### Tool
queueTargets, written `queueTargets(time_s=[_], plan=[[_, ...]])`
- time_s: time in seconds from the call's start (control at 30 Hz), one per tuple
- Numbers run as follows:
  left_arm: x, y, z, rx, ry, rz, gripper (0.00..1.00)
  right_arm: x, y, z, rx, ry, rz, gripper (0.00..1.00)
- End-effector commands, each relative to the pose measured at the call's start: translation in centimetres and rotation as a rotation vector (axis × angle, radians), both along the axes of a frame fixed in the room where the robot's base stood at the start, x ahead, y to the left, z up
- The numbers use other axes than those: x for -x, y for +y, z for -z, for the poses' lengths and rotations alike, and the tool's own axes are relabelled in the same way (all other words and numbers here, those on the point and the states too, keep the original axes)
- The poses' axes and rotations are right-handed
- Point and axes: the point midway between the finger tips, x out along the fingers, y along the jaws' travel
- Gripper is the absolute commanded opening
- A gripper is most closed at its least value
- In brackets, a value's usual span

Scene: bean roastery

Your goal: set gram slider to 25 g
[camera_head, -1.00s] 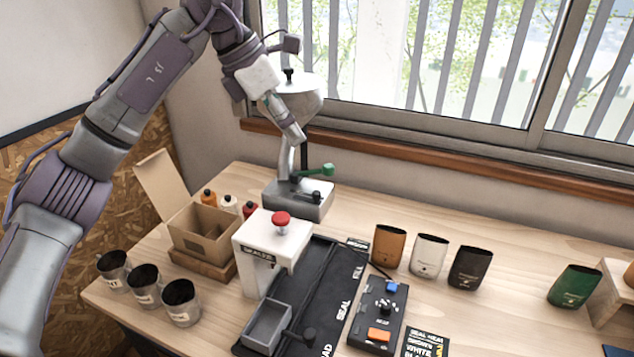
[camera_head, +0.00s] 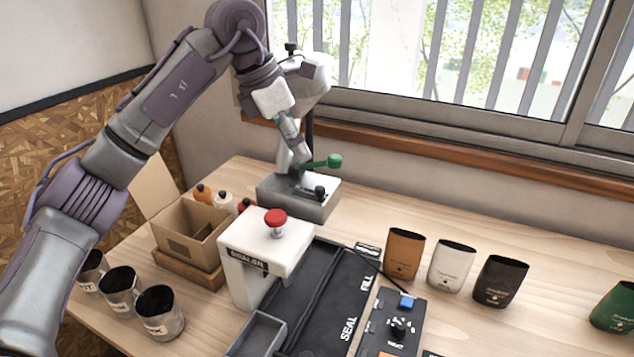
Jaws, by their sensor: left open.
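The dosing machine (camera_head: 270,196) stands at the back of the table, with a grey base, a white hopper and a green-knobbed lever (camera_head: 325,162). A small black knob (camera_head: 320,191) sits on the base's top; it may be the gram slider, but no gram marks are readable. My left gripper (camera_head: 296,150) points down in front of the machine's column, above the base and left of the green lever. It is open, with nothing seen between its fingers. I cannot tell whether it touches the machine. My right gripper is not in view.
A white sealer (camera_head: 240,264) with a red button (camera_head: 276,217) stands in front of the machine. A cardboard box (camera_head: 190,236) and mugs (camera_head: 160,312) are at left. Pouches (camera_head: 404,254) stand at right, beyond a control box (camera_head: 386,325). Bare table lies between machine and pouches.

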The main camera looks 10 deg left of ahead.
Motion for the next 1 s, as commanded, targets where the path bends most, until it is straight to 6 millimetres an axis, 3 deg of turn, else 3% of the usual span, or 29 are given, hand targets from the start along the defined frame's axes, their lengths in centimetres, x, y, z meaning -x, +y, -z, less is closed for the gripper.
queueTargets(time_s=[0.3,0.5,0.9,1.0], plan=[[-1.4,-2.2,6.2,0.001,0.005,0.003,0.47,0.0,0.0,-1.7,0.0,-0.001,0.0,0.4],[-2.0,-3.0,8.6,0.001,0.003,0.001,0.47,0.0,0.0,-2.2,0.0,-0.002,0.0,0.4],[-2.2,-3.3,9.5,0.0,0.0,0.001,0.47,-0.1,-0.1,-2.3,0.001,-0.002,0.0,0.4],[-2.2,-3.3,9.5,0.0,0.0,0.001,0.34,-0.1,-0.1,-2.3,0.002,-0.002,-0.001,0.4]])
